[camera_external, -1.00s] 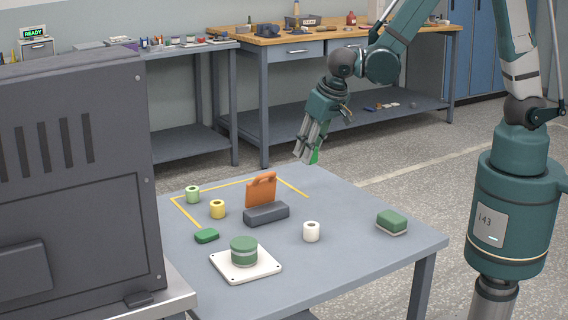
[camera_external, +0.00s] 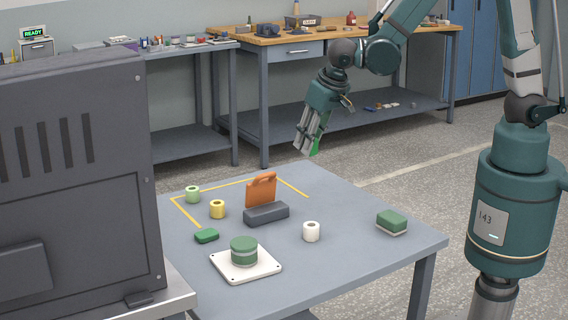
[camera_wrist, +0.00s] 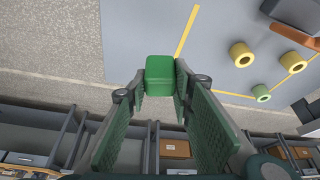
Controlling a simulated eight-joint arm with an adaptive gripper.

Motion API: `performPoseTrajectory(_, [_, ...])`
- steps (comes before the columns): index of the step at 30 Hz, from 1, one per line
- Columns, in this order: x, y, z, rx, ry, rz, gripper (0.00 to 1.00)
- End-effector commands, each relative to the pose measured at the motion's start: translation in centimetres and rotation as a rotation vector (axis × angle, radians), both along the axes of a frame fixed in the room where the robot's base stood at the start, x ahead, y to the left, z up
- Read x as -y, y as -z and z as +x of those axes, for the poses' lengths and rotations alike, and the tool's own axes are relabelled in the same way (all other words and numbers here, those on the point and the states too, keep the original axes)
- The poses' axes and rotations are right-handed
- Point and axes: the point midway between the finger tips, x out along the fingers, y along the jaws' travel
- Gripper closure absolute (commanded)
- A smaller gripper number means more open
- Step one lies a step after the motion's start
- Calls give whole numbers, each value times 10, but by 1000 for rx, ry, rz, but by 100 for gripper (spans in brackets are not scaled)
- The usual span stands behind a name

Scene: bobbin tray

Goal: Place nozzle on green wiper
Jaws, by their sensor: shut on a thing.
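My gripper (camera_external: 308,149) is shut on a green block (camera_wrist: 160,73), raised above the far edge of the table. The block sits between the fingertips in the wrist view; its lower part is hidden by the fingers in the external view. A green block with a pale underside (camera_external: 392,222), wiper-like, lies at the table's right. A smaller dark green block (camera_external: 207,236) lies at the left. I cannot tell for sure which thing is the nozzle; the held block shows no clear nozzle shape.
On the table (camera_external: 340,270) stand a dark holder with an orange plate (camera_external: 266,214), a white spool (camera_external: 311,231), a yellow spool (camera_external: 217,209), a light green spool (camera_external: 193,194) and a white base (camera_external: 225,262) bearing a green cylinder (camera_external: 243,250). The table's back right is clear.

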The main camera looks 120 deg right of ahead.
Motion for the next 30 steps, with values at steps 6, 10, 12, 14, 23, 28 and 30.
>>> performPoseTrajectory(6, [-2, 0, 1, 0, 0, 1, 88])
performPoseTrajectory(10, [-8, -1, 2, 0, 3, 3, 88])
performPoseTrajectory(12, [-15, -2, 4, 0, 5, 5, 88])
performPoseTrajectory(14, [-22, -2, 6, -1, 7, 7, 88])
performPoseTrajectory(23, [-75, -8, 17, -2, 34, 22, 88])
performPoseTrajectory(28, [-109, -11, 20, -3, 54, 28, 88])
performPoseTrajectory(30, [-123, -13, 21, -5, 63, 30, 88])
